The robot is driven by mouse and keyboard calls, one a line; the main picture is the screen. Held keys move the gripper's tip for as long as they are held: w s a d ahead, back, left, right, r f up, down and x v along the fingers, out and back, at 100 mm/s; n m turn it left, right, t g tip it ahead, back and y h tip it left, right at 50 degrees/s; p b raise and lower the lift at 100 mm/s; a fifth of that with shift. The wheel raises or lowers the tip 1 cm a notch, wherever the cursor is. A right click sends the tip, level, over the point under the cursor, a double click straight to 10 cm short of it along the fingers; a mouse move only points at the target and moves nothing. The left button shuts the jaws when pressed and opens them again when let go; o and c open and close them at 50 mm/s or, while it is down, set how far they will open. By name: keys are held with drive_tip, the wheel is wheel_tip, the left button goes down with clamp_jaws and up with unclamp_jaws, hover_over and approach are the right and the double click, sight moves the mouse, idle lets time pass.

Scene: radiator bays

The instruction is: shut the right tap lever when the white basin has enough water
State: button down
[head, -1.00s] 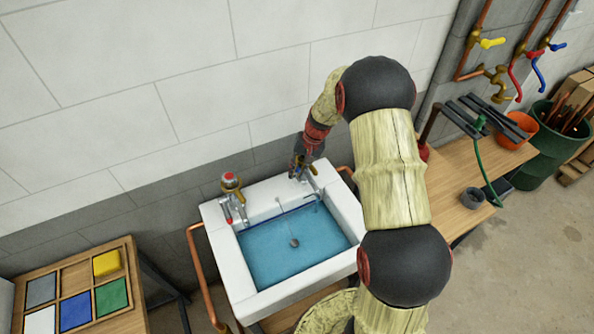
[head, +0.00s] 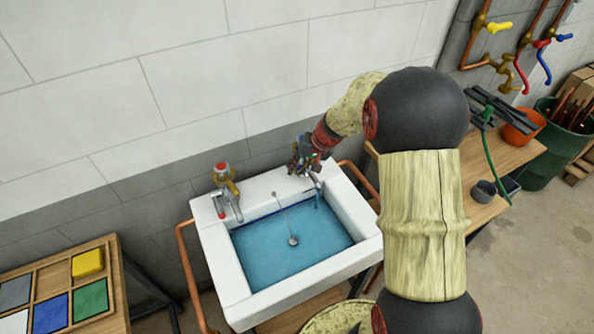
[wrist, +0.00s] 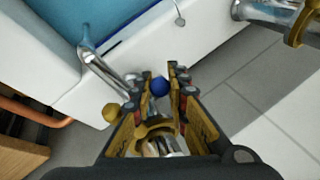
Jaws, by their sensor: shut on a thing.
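The white basin (head: 345,283) holds blue water (head: 290,248) over most of its inner floor, with the white rim showing all round. The right tap's spout (head: 313,180) reaches over the basin's back right corner, and a thin blue stream (head: 317,201) falls from it. The spout and stream also show in the wrist view (wrist: 100,66). My gripper (wrist: 160,84) is at the right tap, its fingers on either side of the lever's blue round end (wrist: 159,86). It is shut on the lever. The rest of the lever is largely hidden by the fingers.
The left tap (head: 226,195), with a red top, stands on the basin's back left rim. A chain with a plug (head: 293,240) hangs in the water. Copper pipes (head: 186,270) flank the basin. The wall (head: 200,110) is close behind the taps.

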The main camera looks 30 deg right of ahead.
drive_tip(key=c, duration=2)
unclamp_jaws()
drive_tip(key=shift+r, duration=0.1)
drive_tip(key=v, duration=1.1)
drive_tip(key=shift+d+r, duration=0.15)
drive_tip(key=shift+r, duration=0.2)
drive_tip(key=shift+s, duration=0.1)
drive_tip(key=shift+c, duration=0.4)
